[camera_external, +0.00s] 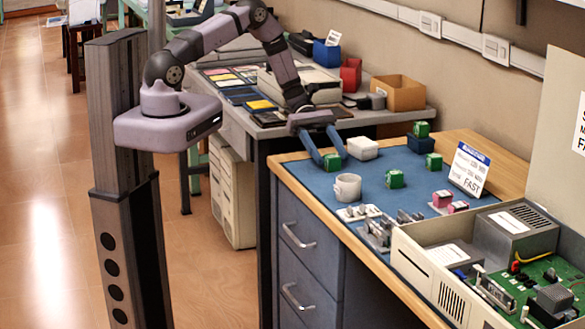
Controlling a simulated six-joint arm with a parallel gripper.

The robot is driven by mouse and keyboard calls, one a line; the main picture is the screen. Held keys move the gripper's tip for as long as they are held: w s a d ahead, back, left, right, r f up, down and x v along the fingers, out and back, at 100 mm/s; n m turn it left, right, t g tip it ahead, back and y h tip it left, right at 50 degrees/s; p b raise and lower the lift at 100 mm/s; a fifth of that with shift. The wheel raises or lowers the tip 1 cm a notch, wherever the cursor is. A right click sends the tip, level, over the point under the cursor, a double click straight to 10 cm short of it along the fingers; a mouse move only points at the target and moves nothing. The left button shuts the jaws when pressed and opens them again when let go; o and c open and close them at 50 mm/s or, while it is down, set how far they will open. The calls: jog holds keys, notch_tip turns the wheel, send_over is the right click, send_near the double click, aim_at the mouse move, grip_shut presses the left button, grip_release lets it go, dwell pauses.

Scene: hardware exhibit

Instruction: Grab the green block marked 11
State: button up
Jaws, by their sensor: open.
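Several green blocks are on the blue mat (310,178) of the workbench. One green block (332,162) lies at the mat's far left, low between the tips of my gripper (331,159). My gripper points down with its two blue fingers apart, one on each side of this block; I cannot tell whether they touch it. Another green block (395,179) is right of the white mug (347,187). A third green block (433,161) is farther right, and one more green block (421,129) sits on a dark blue block (420,145). The numbers on the blocks are too small to read.
A white box (363,148) stands just right of my gripper. Metal parts (378,228), pink blocks (442,199) and a sign (469,170) stand nearer the front and right. An open computer case (470,255) fills the front right. The mat's middle has some free room.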

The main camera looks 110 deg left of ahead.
aim_at(332, 163)
jog(key=shift+x, duration=1.3)
jog(key=c, duration=1.1)
jog(key=shift+r, duration=0.15)
